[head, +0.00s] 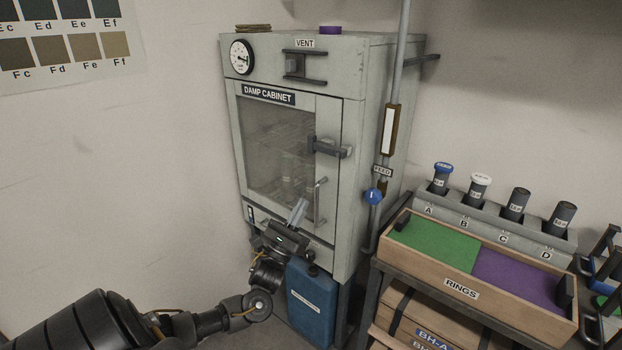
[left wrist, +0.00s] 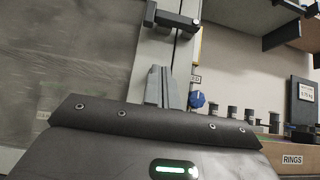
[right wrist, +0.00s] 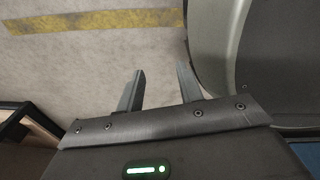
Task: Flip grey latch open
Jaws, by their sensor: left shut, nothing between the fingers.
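The grey latch (head: 328,147) sits on the right edge of the damp cabinet's door (head: 275,148). Its bar lies roughly level, reaching across the seam towards the cabinet frame. It also shows at the top of the left wrist view (left wrist: 172,18). My left gripper (head: 299,211) is shut and empty, in front of the lower door, below the latch and beside the vertical door handle (head: 320,203). Its closed fingers show in the left wrist view (left wrist: 164,88), apart from the latch. My right gripper (right wrist: 157,86) is open and empty, over bare floor.
A vertical feed pipe (head: 398,65) with a blue knob (head: 374,196) runs along the cabinet's right side. A rings tray (head: 420,262) and a rack of several capped tubes (head: 490,221) stand at the right. A blue container (head: 311,305) stands below the cabinet.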

